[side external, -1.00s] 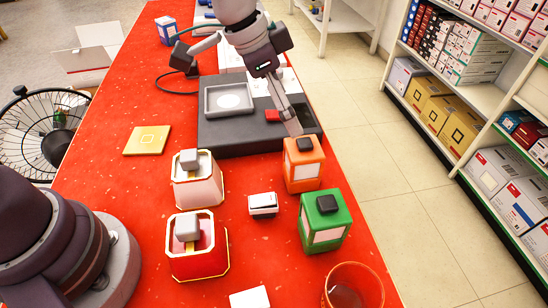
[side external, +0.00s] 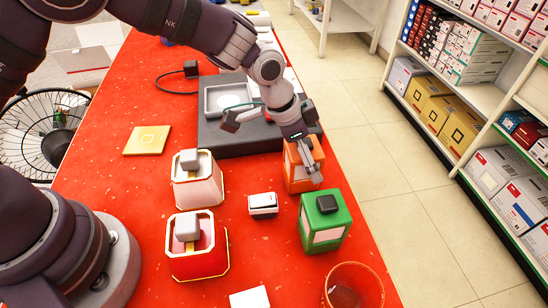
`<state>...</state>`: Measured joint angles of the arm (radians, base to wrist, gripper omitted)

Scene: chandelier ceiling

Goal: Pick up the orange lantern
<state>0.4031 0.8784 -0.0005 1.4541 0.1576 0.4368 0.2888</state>
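The orange lantern (side external: 293,176) stands upright on the red table at the right, behind the green lantern (side external: 326,222). My gripper (side external: 314,180) is at the orange lantern, its fingers crossing in front of the lantern's right part and reaching down near the green lantern's top. The fingers hide part of the orange lantern, including its top. I cannot tell whether they touch it or how far apart they are.
A white-and-gold lantern (side external: 196,182) and a red lantern (side external: 197,247) stand to the left. A small white box (side external: 263,204) lies between them and the orange lantern. A red cup (side external: 352,289) stands at the front right. The dark scale (side external: 235,141) lies behind.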

